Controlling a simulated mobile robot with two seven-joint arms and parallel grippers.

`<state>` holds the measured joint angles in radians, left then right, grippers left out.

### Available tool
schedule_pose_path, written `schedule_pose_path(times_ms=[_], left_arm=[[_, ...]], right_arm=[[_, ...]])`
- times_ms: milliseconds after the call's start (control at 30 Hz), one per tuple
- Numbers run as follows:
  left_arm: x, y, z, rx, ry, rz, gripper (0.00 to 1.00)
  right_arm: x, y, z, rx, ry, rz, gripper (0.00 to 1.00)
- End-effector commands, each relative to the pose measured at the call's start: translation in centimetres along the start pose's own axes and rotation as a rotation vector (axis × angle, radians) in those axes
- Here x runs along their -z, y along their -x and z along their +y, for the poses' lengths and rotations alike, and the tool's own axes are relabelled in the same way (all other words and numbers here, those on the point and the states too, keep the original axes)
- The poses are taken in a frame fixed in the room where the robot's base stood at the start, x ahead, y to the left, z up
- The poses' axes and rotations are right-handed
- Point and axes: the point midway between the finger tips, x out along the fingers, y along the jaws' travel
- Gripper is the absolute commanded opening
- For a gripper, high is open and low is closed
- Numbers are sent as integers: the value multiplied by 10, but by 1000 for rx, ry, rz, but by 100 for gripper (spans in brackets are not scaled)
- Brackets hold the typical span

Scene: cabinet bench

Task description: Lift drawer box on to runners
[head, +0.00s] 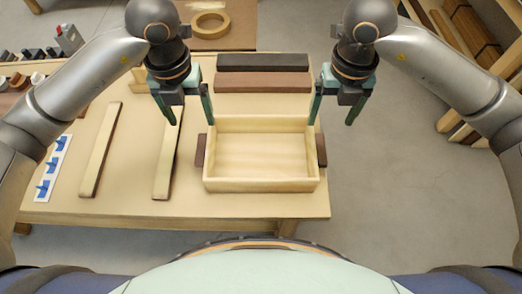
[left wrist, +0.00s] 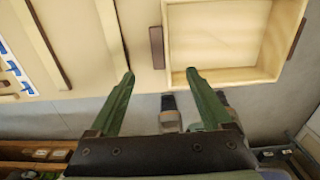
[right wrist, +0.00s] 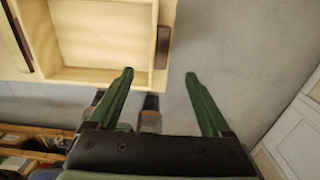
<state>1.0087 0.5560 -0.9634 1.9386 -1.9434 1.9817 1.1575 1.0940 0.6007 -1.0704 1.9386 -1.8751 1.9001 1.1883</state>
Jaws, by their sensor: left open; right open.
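The drawer box (head: 262,186) is a pale wooden open tray lying on the bench, with a dark brown piece (head: 200,150) at its left side and another (head: 321,149) at its right side. Two pale wooden strips, one nearer (head: 166,160) and one farther left (head: 100,150), lie on the bench; I cannot tell if they are the runners. My left gripper (head: 192,116) is open and empty above the box's left side. My right gripper (head: 332,116) is open and empty above its right side. The box also shows in the left wrist view (left wrist: 222,77) and right wrist view (right wrist: 100,76).
A dark grey block (head: 263,62) and a reddish-brown block (head: 263,82) lie behind the box. A white strip with blue pieces (head: 54,168) lies at the left. A tape roll (head: 210,25) is at the back. Shelving with planks (head: 470,40) stands at the right, across open floor.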

Motion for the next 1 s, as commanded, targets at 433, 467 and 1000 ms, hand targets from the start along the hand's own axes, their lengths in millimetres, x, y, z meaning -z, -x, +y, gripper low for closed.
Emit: schedule_pose_path(times_ms=[433, 467, 1000], left_arm=[[1, -62, 0, 0, 2, 7, 82], [1, -68, 0, 0, 2, 7, 82], [0, -125, 0, 2, 0, 1, 82]], right_arm=[[1, -62, 0, -2, -1, 7, 82], [1, -67, 0, -1, -2, 6, 82], [0, -125, 1, -3, 1, 1, 82]])
